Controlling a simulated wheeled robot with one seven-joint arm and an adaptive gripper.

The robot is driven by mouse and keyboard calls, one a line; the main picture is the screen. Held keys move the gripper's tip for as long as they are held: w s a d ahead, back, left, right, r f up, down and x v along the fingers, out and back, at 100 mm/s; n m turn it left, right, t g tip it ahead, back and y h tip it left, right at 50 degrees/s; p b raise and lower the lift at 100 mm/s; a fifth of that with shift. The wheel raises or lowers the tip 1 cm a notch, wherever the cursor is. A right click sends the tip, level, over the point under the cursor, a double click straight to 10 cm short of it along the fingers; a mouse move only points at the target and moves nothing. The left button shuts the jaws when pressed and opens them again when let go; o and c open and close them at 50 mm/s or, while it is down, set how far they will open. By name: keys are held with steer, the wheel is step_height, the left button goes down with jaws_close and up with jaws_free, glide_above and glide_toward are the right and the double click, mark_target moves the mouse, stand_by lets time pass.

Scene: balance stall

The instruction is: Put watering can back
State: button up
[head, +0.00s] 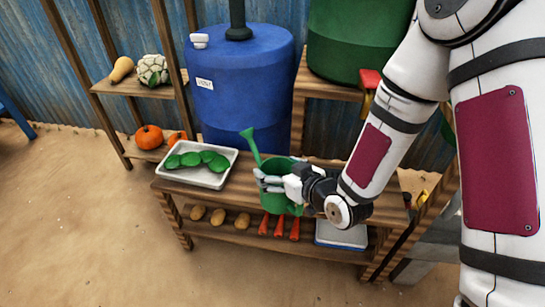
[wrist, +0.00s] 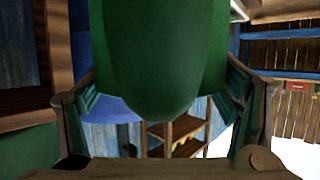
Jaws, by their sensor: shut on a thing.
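The green watering can (head: 280,166) is upright at the middle of the wooden bench, its spout pointing up and to the left in the head view. My gripper (head: 268,181) is shut around the can's body from the front right. In the wrist view the green can (wrist: 160,60) fills the upper middle, with a finger of my gripper (wrist: 160,95) on each side. The can's base overlaps the bench's front edge in the head view. I cannot tell whether it touches the bench top or hangs just above it.
The bench (head: 170,187) holds a white tray (head: 228,178) of green vegetables left of the can. Its lower shelf bears potatoes (head: 219,217), carrots (head: 279,227) and a grey-blue flat item (head: 341,236). A blue barrel (head: 240,85) stands behind; a green tank (head: 350,45) is at back right.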

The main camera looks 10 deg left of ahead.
steer(key=w+a+f+b, duration=0.1)
steer(key=w+f+b, duration=0.1)
steer(key=w, duration=0.5)
steer(key=w+a+f+b, duration=0.1)
steer(key=w+f+b, duration=0.1)
steer(key=w, duration=0.5)
steer(key=shift+a+f, duration=0.15)
steer(key=shift+f, duration=0.35)
steer(key=o, duration=1.9)
steer(key=p+v, duration=0.3)
steer(key=v, duration=0.9)
